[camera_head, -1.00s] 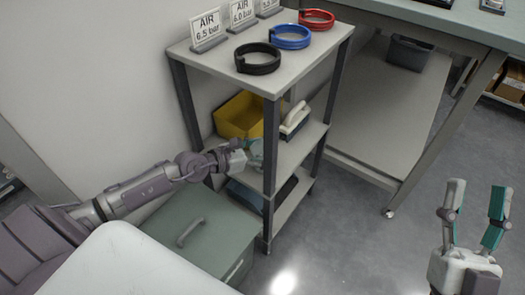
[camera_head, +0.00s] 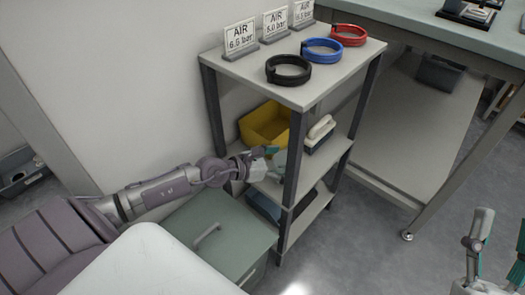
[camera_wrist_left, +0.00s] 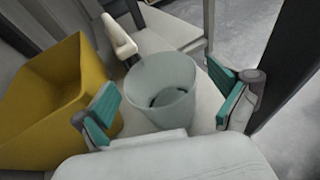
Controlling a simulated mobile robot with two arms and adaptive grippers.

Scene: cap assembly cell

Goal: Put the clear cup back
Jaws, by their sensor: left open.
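In the left wrist view, the clear cup (camera_wrist_left: 163,78) stands upright on the shelf, its open top facing me. My left gripper (camera_wrist_left: 166,98) is open, with one teal fingertip pad on each side of the cup. My right gripper (camera_head: 497,248) is open and empty at the right edge, partly cut off.
Rack posts (camera_head: 296,160) stand close to my left gripper. Black (camera_head: 288,70), blue (camera_head: 322,49) and red (camera_head: 348,35) hose coils lie on the top shelf. A grey-green cabinet (camera_head: 215,232) stands below my left arm.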

